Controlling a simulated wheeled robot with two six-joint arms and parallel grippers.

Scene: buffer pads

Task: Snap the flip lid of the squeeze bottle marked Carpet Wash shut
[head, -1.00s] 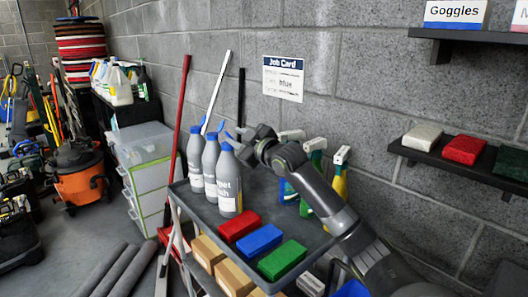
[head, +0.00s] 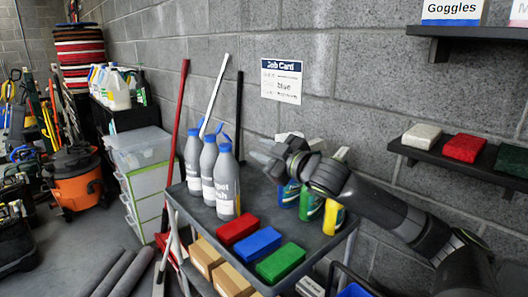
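The Carpet Wash squeeze bottle (head: 227,184) is the nearest of three grey bottles on the trolley top; only part of its label, "pet / sh", can be read. It stands upright. Its blue cap (head: 225,148) has a small flap that seems to stick up, though this is too small to be sure. The middle bottle (head: 208,174) and the far bottle (head: 193,164) also have blue caps with raised parts. My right gripper (head: 262,157) is to the right of the Carpet Wash bottle, apart from it, at about cap height. Its finger opening is unclear. My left gripper is out of view.
Red (head: 237,228), blue (head: 257,243) and green (head: 281,263) pads lie on the trolley top (head: 185,194). Spray bottles (head: 309,205) stand behind, below my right arm. A wall shelf (head: 470,168) with pads is at right. A job card (head: 282,81) hangs on the wall.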

